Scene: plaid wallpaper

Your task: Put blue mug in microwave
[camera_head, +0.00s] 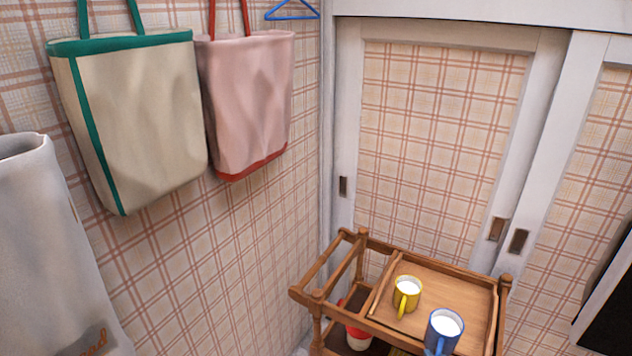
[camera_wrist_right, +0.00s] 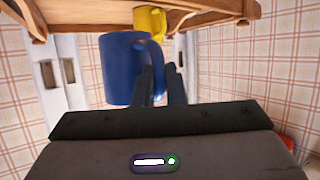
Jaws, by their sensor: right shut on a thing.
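The blue mug (camera_head: 445,328), white inside, is at the front of the wooden tray in the head view, cut by the bottom edge. In the right wrist view the blue mug (camera_wrist_right: 127,75) is large, with its handle at my dark fingers. My right gripper (camera_wrist_right: 160,75) is shut on that handle. I cannot tell whether the mug touches the tray. My left gripper is not in view. A dark panel with a pale edge (camera_head: 606,305) is at the right edge of the head view; I cannot tell whether it is the microwave.
A yellow mug (camera_head: 407,294) stands on the tray (camera_head: 462,285) of the wooden cart, behind and left of the blue mug. A red and white object (camera_head: 358,337) is on the lower shelf. Bags (camera_head: 130,120) hang on the left wall. Sliding doors (camera_head: 440,140) stand behind.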

